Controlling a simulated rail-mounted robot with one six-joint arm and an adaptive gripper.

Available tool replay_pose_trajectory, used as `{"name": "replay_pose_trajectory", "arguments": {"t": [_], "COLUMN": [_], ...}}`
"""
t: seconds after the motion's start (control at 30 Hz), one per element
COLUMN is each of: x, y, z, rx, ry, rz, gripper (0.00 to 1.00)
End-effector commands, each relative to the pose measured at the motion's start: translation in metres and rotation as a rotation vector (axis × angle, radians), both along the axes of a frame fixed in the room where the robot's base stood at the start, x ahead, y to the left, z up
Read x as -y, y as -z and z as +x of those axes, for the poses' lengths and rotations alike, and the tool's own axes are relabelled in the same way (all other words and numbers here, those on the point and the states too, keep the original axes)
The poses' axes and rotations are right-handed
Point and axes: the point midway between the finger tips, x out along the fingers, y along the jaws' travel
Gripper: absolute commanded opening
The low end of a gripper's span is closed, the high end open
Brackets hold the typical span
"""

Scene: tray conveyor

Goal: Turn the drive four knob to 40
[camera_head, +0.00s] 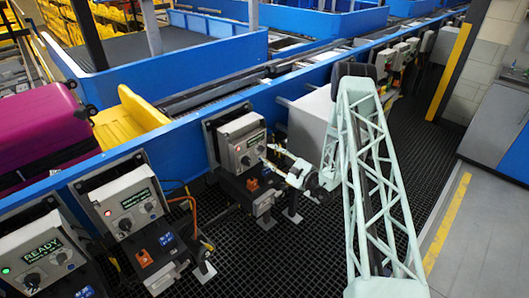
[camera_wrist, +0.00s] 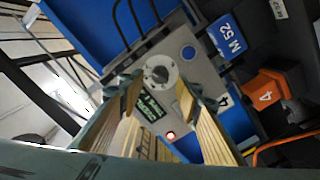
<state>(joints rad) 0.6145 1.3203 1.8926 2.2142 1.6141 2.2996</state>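The drive four control box (camera_wrist: 205,75) is grey, with a round dark knob (camera_wrist: 159,72) on a pale numbered dial, a green-text display (camera_wrist: 150,107), a red lit lamp (camera_wrist: 171,135) and a blue button (camera_wrist: 188,53). Labels with a 4 stand beside it. In the head view the box (camera_head: 230,135) is mounted on the blue conveyor side. My gripper (camera_wrist: 160,84) is open and empty, its two fingers on either side of the knob in the wrist view. Contact cannot be told. In the head view my gripper (camera_head: 272,157) is just right of the box front. The dial setting is too small to read.
Two similar boxes, one nearer (camera_head: 40,255) and one in between (camera_head: 128,203), stand at left, one showing READY. An orange block (camera_wrist: 265,95) and cables lie near the box. A magenta suitcase (camera_head: 40,130) and yellow tray (camera_head: 125,120) are on the conveyor. Dark grating floor is open at right.

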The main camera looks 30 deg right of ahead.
Motion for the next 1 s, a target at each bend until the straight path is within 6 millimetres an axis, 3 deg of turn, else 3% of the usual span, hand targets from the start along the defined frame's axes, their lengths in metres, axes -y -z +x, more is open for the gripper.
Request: {"name": "replay_pose_trajectory", "arguments": {"t": [0.3,0.77,1.0], "x": [-0.01,-0.011,-0.011], "y": [0.0,0.0,0.0], "z": [0.029,0.035,0.034], "rx": [0.0,0.0,0.0], "ry": [-0.001,0.0,0.0], "rz": [-0.001,0.0,0.0], "gripper": [0.32,0.32,0.11]}}
